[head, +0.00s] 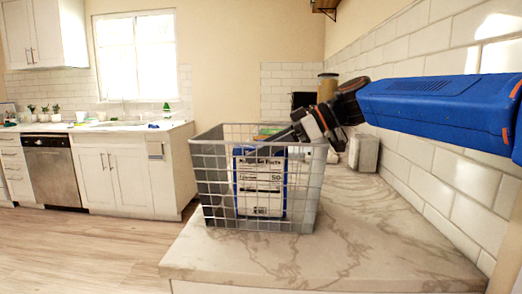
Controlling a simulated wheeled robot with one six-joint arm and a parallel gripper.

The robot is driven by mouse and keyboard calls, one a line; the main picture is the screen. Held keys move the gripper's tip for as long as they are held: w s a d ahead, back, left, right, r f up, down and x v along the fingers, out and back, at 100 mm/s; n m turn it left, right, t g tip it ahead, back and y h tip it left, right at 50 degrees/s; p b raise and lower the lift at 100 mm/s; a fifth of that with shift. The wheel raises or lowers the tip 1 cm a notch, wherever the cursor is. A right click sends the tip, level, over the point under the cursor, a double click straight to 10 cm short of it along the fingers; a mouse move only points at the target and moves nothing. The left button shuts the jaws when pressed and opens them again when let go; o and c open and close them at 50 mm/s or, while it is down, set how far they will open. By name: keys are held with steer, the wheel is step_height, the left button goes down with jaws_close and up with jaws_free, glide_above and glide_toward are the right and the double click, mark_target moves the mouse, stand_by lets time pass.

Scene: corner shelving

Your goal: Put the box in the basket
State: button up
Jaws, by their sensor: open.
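A grey wire basket (305,205) stands on the marble counter. A blue box with a white label (260,185) is inside it, upright, seen through the mesh of the front wall. My gripper (283,138) is open and comes in from the right, at the top of the basket just above the box. The fingertips are small and partly behind the basket's rim, so I cannot tell whether they touch the box. Something green and orange (268,131) shows at the rim behind the box.
The marble counter (370,235) is clear in front of and right of the basket. A white tiled wall (455,125) runs close along the right. A pale block-like object (364,152) and a jar (327,87) stand behind.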

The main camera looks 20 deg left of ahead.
steer(key=v, duration=0.7)
steer(key=shift+d+r, duration=0.25)
steer(key=shift+r, duration=0.1)
